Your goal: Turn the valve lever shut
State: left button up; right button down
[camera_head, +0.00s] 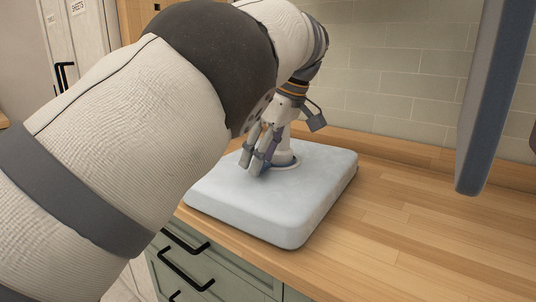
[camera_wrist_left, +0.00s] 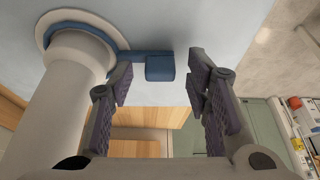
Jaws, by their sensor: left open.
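A white upright post (camera_head: 282,140) stands on a pale blue slab (camera_head: 320,205) on the counter. In the left wrist view the post (camera_wrist_left: 70,95) has a blue collar at the slab. A blue valve lever (camera_wrist_left: 160,68) runs sideways from the collar to a block-shaped end. My left gripper (camera_head: 258,165) points down beside the post in the head view. In the wrist view my left gripper (camera_wrist_left: 160,80) is open, and the lever's end shows between its fingertips. I cannot tell whether a finger touches it. In the head view the lever is hidden by my gripper.
The wooden counter (camera_head: 430,235) is clear to the right of the slab. A tiled wall (camera_head: 400,85) stands behind it. Green drawers (camera_head: 215,275) with black handles are below the front edge. A blue-grey upright panel (camera_head: 490,100) hangs at the upper right.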

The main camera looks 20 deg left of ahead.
pick_arm(q)
jog(key=v, duration=0.3)
jog(key=shift+d+r, duration=0.1)
jog(key=d, duration=0.3)
jog(key=s+d, duration=0.1)
jog(key=d, duration=0.7)
jog(key=shift+s+f, duration=0.2)
jog(key=shift+f, duration=0.05)
jog(key=shift+s+d+r, duration=0.1)
jog(key=shift+d, duration=0.3)
